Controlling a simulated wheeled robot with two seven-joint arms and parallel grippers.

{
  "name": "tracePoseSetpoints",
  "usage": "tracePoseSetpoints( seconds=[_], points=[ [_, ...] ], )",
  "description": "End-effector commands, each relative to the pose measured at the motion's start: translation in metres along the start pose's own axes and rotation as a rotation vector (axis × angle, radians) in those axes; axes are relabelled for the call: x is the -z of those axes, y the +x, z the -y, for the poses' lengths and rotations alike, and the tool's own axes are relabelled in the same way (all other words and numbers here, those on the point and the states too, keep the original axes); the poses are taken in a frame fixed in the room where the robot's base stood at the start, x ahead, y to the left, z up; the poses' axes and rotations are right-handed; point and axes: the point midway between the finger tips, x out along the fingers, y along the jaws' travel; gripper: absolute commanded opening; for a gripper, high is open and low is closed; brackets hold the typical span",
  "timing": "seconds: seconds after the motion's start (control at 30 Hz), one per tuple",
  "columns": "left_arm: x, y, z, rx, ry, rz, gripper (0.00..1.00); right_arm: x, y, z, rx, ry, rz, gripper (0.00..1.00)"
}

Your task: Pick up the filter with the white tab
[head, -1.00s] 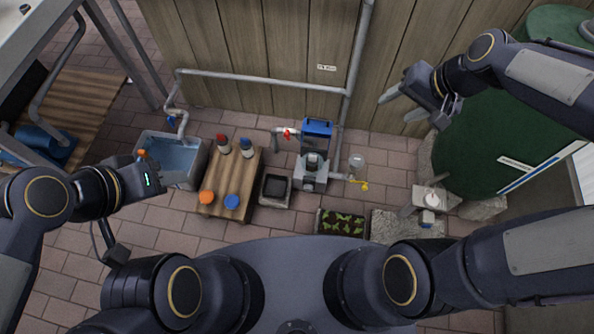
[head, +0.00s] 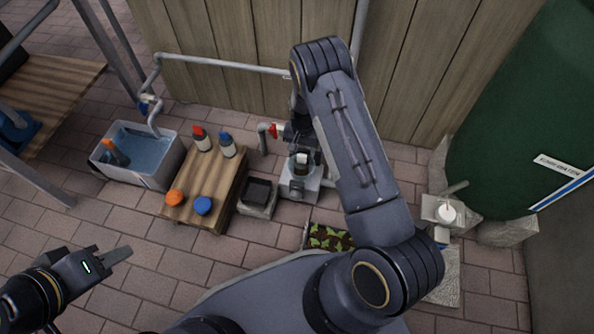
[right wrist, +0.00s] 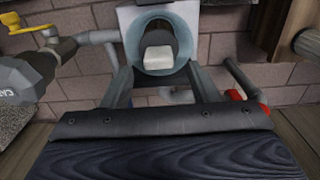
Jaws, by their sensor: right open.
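The filter (right wrist: 155,35) is a dark cylinder with a white tab (right wrist: 159,58) facing the right wrist camera. It sits in the round opening of a grey housing (right wrist: 188,20). In the head view the white tab (head: 301,158) shows on top of the grey unit (head: 299,184) by the wall. My right gripper (right wrist: 161,88) is open, its fingers pointing at the housing with the tab between and beyond them; contact cannot be told. In the head view my right arm partly hides that gripper. My left gripper (head: 118,256) is low at the left, away from the filter.
A wooden crate (head: 212,175) with several bottles and caps stands left of the unit, beside a water basin (head: 172,172). A black tray (head: 258,192) and a planter (head: 328,237) are close by. A yellow-handled tap (right wrist: 28,22) and pipes flank the housing.

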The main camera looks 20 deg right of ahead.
Motion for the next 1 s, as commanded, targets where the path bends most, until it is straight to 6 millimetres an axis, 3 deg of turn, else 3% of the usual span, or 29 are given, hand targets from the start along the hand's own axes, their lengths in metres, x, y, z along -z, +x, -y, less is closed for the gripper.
tracePoseSetpoints(
  seconds=[0.47,0.73,1.0],
  points=[
    [-0.015,0.029,0.013,0.000,0.000,0.000,0.36,-0.005,0.061,-0.001,0.000,-0.001,0.003,0.54],
    [-0.015,0.029,0.013,0.000,0.000,0.000,0.36,-0.005,0.064,0.000,0.002,-0.001,0.002,0.54],
    [-0.015,0.029,0.013,0.000,0.000,0.000,0.36,-0.005,0.064,0.000,0.002,-0.001,0.002,0.24]
  ],
)
